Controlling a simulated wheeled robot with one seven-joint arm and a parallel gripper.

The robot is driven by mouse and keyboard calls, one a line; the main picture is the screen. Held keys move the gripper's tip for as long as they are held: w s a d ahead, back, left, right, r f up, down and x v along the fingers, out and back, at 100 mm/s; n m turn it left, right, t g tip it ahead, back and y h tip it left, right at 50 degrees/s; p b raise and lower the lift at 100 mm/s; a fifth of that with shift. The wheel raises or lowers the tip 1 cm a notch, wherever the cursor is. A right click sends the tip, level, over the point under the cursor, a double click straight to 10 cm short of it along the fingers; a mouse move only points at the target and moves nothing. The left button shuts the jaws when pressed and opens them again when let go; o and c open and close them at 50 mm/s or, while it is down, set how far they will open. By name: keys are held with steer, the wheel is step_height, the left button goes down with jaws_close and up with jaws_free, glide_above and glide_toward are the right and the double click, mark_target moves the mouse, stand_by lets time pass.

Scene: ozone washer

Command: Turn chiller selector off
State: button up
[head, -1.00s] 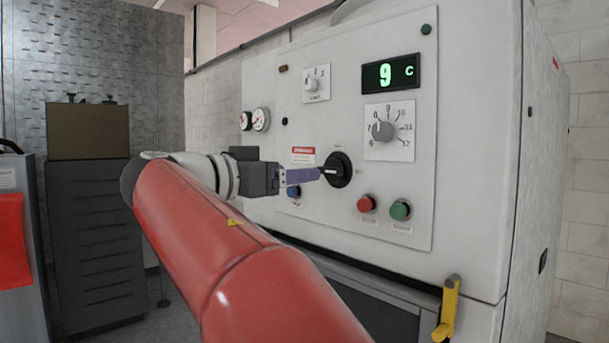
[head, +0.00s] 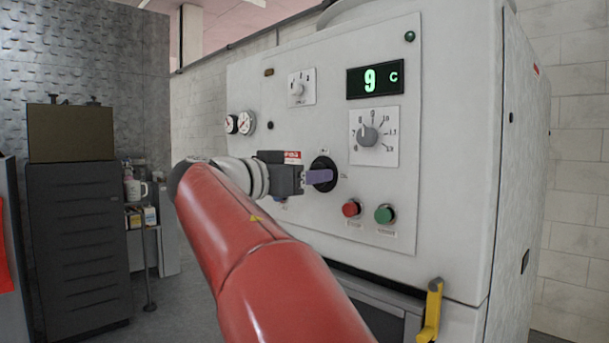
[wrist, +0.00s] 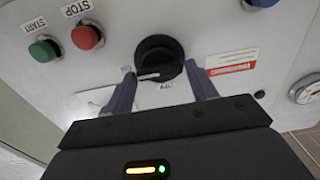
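In the wrist view the selector (wrist: 158,55) shows a handle with a white pointer line, aimed toward the left finger. My gripper (head: 318,177) is at the selector, its purple fingers overlapping the knob's face in the head view. In the wrist view my gripper (wrist: 160,72) is open, with one finger on each side of the handle's lower part. I cannot tell whether either finger touches it. The fingers partly hide the knob in the head view.
Red (head: 351,208) and green (head: 385,214) push buttons sit just right of the selector. Above are a grey numbered dial (head: 368,135), a display (head: 383,78) reading 9 C, and a small knob (head: 297,88). Gauges (head: 246,123) are at left. A yellow handle (head: 431,310) sticks out below.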

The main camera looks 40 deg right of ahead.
steer(key=c, duration=0.6)
steer(key=shift+n, duration=0.4)
steer(key=n+p, duration=0.2)
steer(key=n, duration=0.6)
steer(key=n+p, duration=0.1)
steer(key=n, duration=0.8)
steer(key=shift+w+f+p, duration=0.15)
steer(key=shift+w+p, duration=0.05)
steer(key=shift+p, duration=0.2)
steer(key=shift+n, duration=0.3)
steer(key=o, duration=1)
